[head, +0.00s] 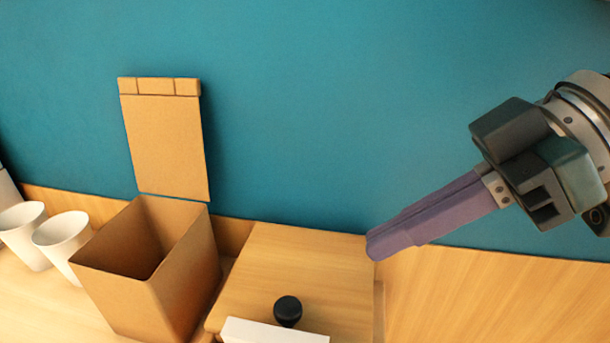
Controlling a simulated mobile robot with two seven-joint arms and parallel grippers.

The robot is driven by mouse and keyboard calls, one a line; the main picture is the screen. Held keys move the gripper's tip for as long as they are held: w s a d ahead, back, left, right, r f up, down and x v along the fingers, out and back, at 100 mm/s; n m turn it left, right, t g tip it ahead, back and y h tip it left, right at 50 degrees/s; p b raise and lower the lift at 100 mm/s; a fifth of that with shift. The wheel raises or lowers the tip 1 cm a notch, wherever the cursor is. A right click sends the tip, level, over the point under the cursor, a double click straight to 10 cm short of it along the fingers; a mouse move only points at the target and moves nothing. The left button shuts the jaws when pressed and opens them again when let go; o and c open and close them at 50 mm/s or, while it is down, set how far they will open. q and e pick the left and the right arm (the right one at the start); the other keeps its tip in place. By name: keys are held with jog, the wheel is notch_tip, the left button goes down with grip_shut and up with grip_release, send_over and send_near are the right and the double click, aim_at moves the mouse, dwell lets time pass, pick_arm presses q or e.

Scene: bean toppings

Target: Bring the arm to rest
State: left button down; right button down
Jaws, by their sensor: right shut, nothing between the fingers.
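My right gripper (374,248) reaches in from the right side of the head view. Its purple fingers are pressed together and hold nothing. The fingertips are in the air, in front of the blue wall and near the back right corner of a raised wooden board in the picture. My left gripper is not in view.
An open cardboard box (160,270) with its lid flap (165,145) upright stands left of centre. White cups (62,240) stand at the far left. The wooden board (290,265) has a black knob (288,310) and a white block (272,331) at its front. The counter's right side looks clear.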

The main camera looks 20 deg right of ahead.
jog(key=s+a+f+n+p, duration=0.1)
jog(key=s+a+f, duration=0.4)
jog(key=a, duration=0.4)
jog(key=s+d+f+m+g+h, duration=0.1)
jog(key=s+d+f+m+h, duration=0.3)
jog(key=s+d+m+h, duration=0.5)
notch_tip(320, 180, up, 39)
jog(key=w+d+p, duration=0.1)
jog(key=w+p, duration=0.1)
jog(key=p, duration=3.7)
jog(key=shift+w+d+f+m+y, duration=0.2)
jog(key=shift+w+d+m+y, duration=0.1)
jog(key=shift+y, duration=0.1)
